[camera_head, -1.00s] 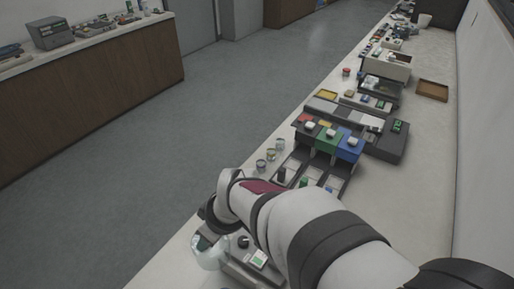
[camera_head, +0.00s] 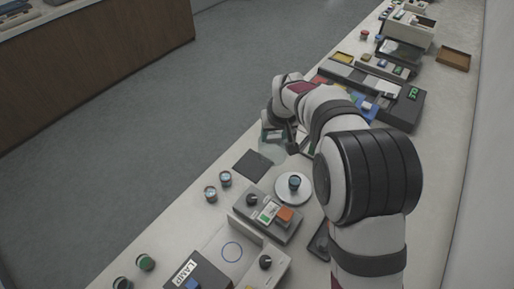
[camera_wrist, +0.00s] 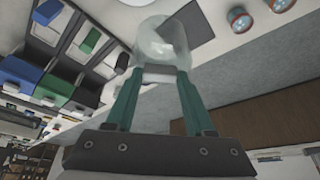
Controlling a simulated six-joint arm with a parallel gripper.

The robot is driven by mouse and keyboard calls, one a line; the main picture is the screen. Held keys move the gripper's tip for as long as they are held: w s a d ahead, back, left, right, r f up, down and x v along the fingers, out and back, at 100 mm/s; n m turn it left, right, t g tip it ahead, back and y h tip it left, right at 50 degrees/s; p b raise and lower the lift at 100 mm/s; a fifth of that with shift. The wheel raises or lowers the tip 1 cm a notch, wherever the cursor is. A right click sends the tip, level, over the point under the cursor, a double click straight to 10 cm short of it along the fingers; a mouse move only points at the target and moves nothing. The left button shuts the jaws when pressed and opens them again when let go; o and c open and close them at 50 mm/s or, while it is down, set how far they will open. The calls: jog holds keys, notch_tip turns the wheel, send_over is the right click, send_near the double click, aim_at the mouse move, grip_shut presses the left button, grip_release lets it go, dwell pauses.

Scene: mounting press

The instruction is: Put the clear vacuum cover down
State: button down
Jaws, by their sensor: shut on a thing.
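The clear vacuum cover (camera_wrist: 165,38) is a see-through dome, large in the wrist view. My gripper (camera_wrist: 160,74) has its green fingers shut on a small block at the cover's near end. In the head view the cover (camera_head: 273,152) is a faint clear shape below my gripper (camera_head: 274,134), beside a dark square pad (camera_head: 251,171) on the counter. The pad also shows in the wrist view (camera_wrist: 196,20), next to and partly behind the cover. I cannot tell whether the cover touches the counter.
A round white plate (camera_head: 300,196) with a dark cup-like piece stands right of the pad. A grey control box (camera_head: 262,214) with an orange button is in front. Two small jars (camera_head: 218,186) stand near the counter edge. Coloured bins (camera_head: 366,106) lie behind my arm.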

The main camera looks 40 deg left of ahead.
jog(key=a+f, duration=0.2)
jog(key=s+a+f, duration=0.1)
jog(key=a+f, duration=0.1)
jog(key=f, duration=0.1)
jog(key=a+f, duration=0.1)
jog(key=f, duration=0.1)
jog(key=shift+s+a+f, duration=0.3)
jog(key=shift+s+a, duration=0.1)
jog(key=shift+f, duration=0.15)
jog(key=shift+c, duration=1.3)
grip_release()
